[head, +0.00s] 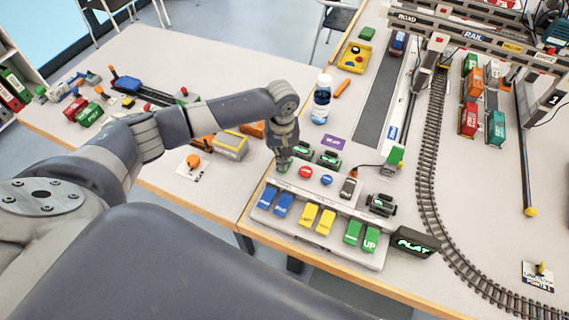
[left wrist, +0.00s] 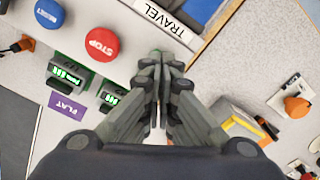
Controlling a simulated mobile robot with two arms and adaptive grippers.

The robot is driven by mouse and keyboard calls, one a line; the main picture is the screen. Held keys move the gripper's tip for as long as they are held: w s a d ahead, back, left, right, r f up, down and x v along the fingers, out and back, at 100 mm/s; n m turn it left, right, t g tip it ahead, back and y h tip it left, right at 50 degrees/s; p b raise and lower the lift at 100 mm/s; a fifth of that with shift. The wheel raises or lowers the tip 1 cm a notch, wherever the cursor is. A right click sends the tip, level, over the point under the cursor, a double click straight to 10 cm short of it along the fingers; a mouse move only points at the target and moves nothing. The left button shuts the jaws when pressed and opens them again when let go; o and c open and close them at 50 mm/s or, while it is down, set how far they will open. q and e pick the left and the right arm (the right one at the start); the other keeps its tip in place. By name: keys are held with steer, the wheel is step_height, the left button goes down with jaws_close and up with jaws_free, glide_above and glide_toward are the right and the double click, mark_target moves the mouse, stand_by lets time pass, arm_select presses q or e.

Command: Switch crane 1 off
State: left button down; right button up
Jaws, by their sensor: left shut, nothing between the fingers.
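The control panel (head: 340,235) stands on the table's near part, with blue, yellow and green rocker keys. Behind its red button (head: 305,172), marked STOP in the left wrist view (left wrist: 102,44), are two black switch units with lit green faces: a left one (head: 302,150) and a right one (head: 330,158). They also show in the left wrist view, left unit (left wrist: 113,98) and right unit (left wrist: 68,72). I cannot read which crane each serves. Crane 1 (head: 553,99) shows its number at the right. My left gripper (head: 283,163) is shut and empty, pointing down beside the left unit; contact is unclear.
A blue button (head: 326,180) sits beside the red one. A bottle (head: 321,100) stands behind the switches. A purple PLAT card (head: 334,142) lies near them. A yellow-grey box (head: 230,146) is left of my gripper. Track (head: 430,180) curves along the right.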

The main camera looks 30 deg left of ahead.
steer(key=shift+d, duration=0.3)
arm_select(q)
steer(key=shift+s+f+b, duration=0.1)
steer(key=shift+f+b, duration=0.35)
steer(key=shift+f, duration=0.8)
arm_select(e)
steer(key=shift+a+f, duration=0.15)
steer(key=shift+f, duration=0.3)
stand_by(0.3)
arm_select(q)
steer(key=shift+r, duration=0.1)
arm_select(e)
steer(key=shift+r, duration=0.15)
arm_select(q)
steer(key=shift+r+p, duration=0.75)
steer(key=shift+p, duration=0.35)
step_height(320, 180, up, 5)
steer(key=p, duration=0.6)
steer(key=shift+r, duration=0.2)
arm_select(e)
step_height(320, 180, up, 8)
arm_select(q)
steer(key=shift+f, duration=0.1)
arm_select(e)
steer(key=shift+r, duration=0.1)
